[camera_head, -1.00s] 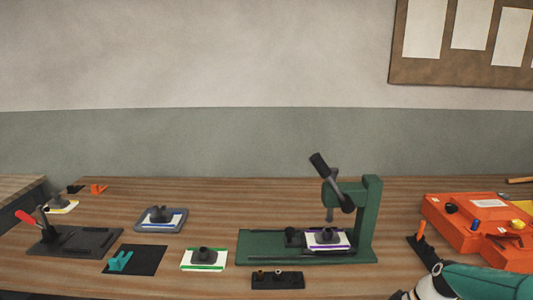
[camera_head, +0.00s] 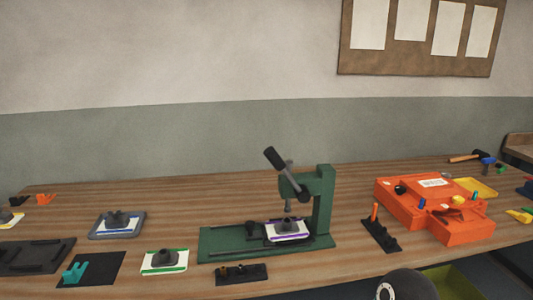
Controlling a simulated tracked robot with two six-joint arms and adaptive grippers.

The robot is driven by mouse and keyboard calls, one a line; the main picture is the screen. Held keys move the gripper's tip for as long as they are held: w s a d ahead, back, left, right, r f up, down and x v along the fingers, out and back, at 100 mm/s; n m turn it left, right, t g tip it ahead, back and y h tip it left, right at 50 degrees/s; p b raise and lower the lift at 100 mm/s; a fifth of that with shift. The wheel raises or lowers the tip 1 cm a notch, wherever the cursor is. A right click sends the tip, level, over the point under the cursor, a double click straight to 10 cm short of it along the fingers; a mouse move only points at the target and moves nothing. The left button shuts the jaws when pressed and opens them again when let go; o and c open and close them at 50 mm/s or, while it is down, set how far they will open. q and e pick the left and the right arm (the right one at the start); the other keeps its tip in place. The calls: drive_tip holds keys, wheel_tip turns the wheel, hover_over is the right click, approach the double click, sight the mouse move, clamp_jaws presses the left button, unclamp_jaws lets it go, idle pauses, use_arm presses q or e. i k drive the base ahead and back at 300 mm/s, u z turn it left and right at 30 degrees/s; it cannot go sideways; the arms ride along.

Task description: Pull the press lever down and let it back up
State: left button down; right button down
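The green press (camera_head: 322,205) stands on the wooden bench near the middle of the view. Its press lever (camera_head: 286,171) is raised, tilted up to the left, with a thick black grip at its upper end. Below the ram, a white plate with a purple edge (camera_head: 288,231) and a dark part on it sits on the green base. A dark rounded part of my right arm shows at the bottom edge, right of the press. Neither gripper's fingers can be seen.
An orange mould (camera_head: 434,209) lies right of the press, with a black holder (camera_head: 381,234) between. A black block (camera_head: 242,274) lies in front of the press. A green-edged plate (camera_head: 164,262) and a grey tray (camera_head: 117,225) stand left. Bench behind the press is clear.

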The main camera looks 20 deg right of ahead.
sight(301, 192)
drive_tip(key=u, duration=1.1)
drive_tip(key=k, duration=1.2)
drive_tip(key=z, duration=0.85)
drive_tip(key=i, duration=1)
drive_tip(key=u, duration=0.05)
